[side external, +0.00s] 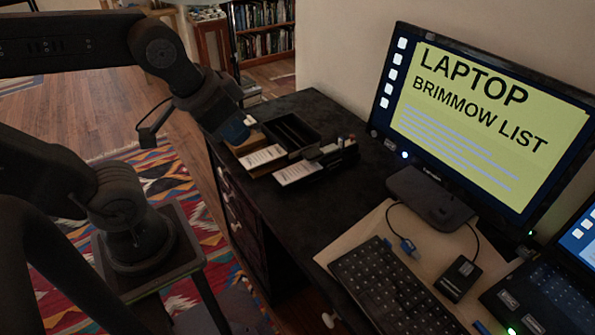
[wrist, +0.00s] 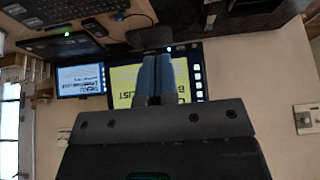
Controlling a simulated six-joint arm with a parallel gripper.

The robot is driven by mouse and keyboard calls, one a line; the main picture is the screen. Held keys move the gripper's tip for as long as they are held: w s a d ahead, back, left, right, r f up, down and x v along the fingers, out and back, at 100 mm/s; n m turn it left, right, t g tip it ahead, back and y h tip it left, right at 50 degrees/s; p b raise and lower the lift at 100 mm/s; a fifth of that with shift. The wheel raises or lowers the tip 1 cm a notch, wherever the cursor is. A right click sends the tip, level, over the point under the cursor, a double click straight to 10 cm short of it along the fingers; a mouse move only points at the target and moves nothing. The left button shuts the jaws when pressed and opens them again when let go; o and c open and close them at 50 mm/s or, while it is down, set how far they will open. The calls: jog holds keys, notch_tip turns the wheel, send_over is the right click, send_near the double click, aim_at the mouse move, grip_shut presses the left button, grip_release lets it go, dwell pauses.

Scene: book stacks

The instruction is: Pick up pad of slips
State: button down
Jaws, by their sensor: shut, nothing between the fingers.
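Two white pads of printed slips lie in the dark desk organizer (side external: 318,162): a left pad (side external: 262,156) and a right pad (side external: 297,172). I cannot tell which one the task names. My gripper (side external: 236,132) is at the organizer's left end, up and to the left of the left pad, apart from both pads. Its blue fingers are together and empty in the wrist view (wrist: 158,78). That view faces the screens, upside down, and shows neither pad.
A brown block (side external: 248,142) sits just below my fingers in the side view. An open black tray (side external: 291,132) lies behind the pads, with small upright items to its right. The large monitor (side external: 480,120) and keyboard (side external: 385,285) stand right. Bare black desktop (side external: 318,210) lies in front.

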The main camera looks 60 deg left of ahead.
jog(key=c, duration=1.8)
grip_release()
jog(key=o, duration=1.7)
jog(key=g, duration=0.6)
send_over(292, 173)
jog(key=f, duration=2.5)
jog(key=shift+s+f, duration=0.3)
jog(key=shift+f, duration=0.05)
jog(key=shift+w+f, duration=0.15)
jog(key=shift+f, duration=1.15)
jog(key=shift+w+f, duration=0.15)
jog(key=shift+f, duration=1.1)
